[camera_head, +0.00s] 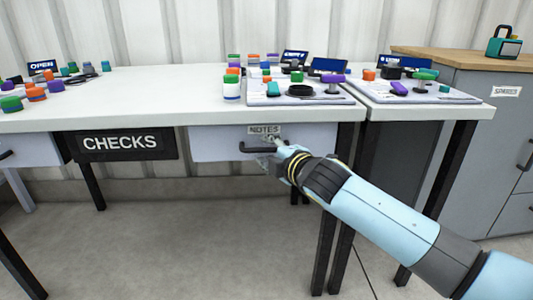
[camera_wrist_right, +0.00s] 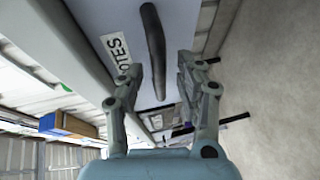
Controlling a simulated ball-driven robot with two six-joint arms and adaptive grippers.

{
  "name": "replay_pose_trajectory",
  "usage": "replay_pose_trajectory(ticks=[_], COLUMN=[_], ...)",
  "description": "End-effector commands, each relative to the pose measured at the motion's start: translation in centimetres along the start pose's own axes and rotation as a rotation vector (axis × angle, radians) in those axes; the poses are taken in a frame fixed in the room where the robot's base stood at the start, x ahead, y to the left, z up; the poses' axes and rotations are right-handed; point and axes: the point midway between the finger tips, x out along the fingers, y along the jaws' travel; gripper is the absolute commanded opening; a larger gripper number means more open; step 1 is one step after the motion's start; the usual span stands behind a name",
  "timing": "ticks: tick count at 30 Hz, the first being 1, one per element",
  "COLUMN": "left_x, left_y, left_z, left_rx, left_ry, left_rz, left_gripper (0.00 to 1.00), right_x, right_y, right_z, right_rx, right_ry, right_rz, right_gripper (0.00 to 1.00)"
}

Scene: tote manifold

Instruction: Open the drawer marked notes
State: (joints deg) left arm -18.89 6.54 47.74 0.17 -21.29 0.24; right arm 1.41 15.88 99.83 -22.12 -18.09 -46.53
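The drawer marked NOTES (camera_head: 212,144) is a pale grey front under the white table, and it looks shut in the head view. Its label (camera_head: 264,130) sits above a dark bar handle (camera_head: 258,149). My right gripper (camera_head: 272,139) is at the handle's right part, partly hidden by its own wrist. In the right wrist view my right gripper (camera_wrist_right: 160,75) is open, with the dark handle (camera_wrist_right: 154,45) running between its fingers. I cannot tell whether the fingers touch it. The label also shows there (camera_wrist_right: 117,47), partly covered by a finger. My left gripper is not in view.
The white tabletop (camera_head: 165,97) carries coloured jars, trays and small screens. Black table legs (camera_head: 328,220) stand close to my right arm. A grey cabinet (camera_head: 490,130) stands at right. The floor below is clear.

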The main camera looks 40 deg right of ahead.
Motion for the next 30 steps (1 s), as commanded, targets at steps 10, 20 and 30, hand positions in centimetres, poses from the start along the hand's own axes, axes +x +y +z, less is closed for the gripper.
replay_pose_trajectory(ticks=[10,20,30], left_x=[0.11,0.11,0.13], left_y=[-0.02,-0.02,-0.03], left_z=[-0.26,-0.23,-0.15], left_rx=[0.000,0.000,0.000], left_ry=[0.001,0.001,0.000], left_rz=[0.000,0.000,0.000], left_gripper=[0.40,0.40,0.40], right_x=[1.10,1.07,1.07], right_y=[0.02,0.01,0.03], right_z=[-0.03,-0.02,-0.02], right_rx=[0.000,0.000,0.000], right_ry=[0.000,0.000,0.000], right_rz=[0.000,0.000,0.000], right_gripper=[0.36,0.02,0.00])
